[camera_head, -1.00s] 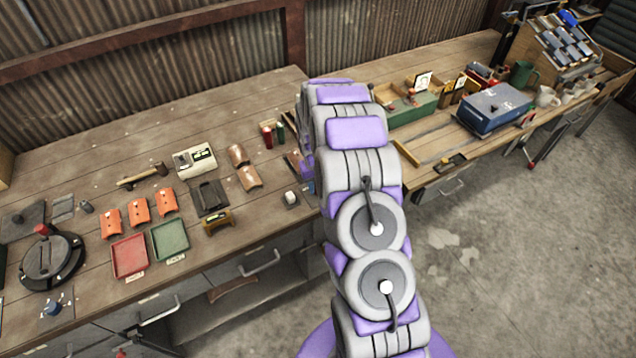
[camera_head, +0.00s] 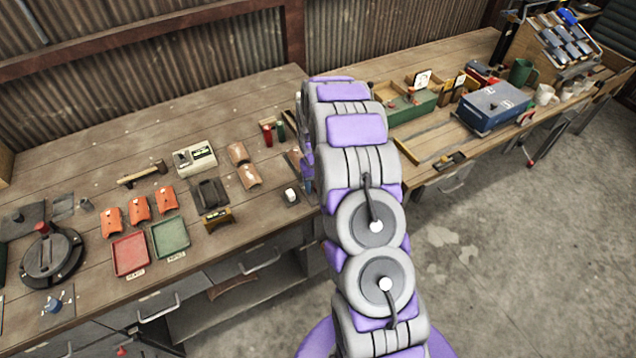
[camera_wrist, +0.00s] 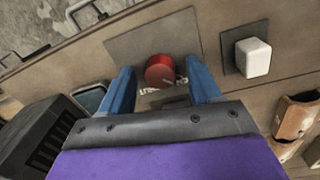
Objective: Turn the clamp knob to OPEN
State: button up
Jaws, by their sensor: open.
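In the wrist view, a round red knob (camera_wrist: 160,71) stands on a grey metal plate (camera_wrist: 125,47) on the bench. My gripper (camera_wrist: 162,84) is open, with one blue finger to the left of the knob and one to the right. Gaps show between the knob and both fingers.
A white block on a dark plate (camera_wrist: 253,56) sits right of the knob, and copper curved pieces (camera_wrist: 297,116) lie farther right. A dark ribbed box (camera_wrist: 42,135) is at the lower left. The bench edge and floor lie beyond the plate.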

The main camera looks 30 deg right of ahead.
jog(key=shift+r, duration=0.15)
notch_tip(320, 180, up, 17)
jog(key=p, duration=0.1)
jog(key=shift+w+a, duration=0.15)
jog(key=shift+a, duration=0.3)
dwell(0.3)
jog(key=s+a+r+b, duration=0.1)
jog(key=s+a+r, duration=0.25)
jog(key=s, duration=0.25)
jog(key=s+a+r+n+b, duration=0.1)
jog(key=s+a+r, duration=0.1)
jog(key=s+a, duration=0.3)
jog(key=s+a+r, duration=0.2)
jog(key=s+r, duration=0.1)
jog(key=s, duration=0.4)
jog(key=s+a+b, duration=0.1)
jog(key=s+a, duration=0.1)
jog(key=s, duration=0.9)
jog(key=s+a+g+b, duration=0.1)
jog(key=s+a, duration=0.2)
jog(key=s, duration=0.8)
jog(key=shift+f+n+g+y+b, duration=0.3)
jog(key=shift+f+b, duration=0.05)
jog(key=shift+f, duration=0.1)
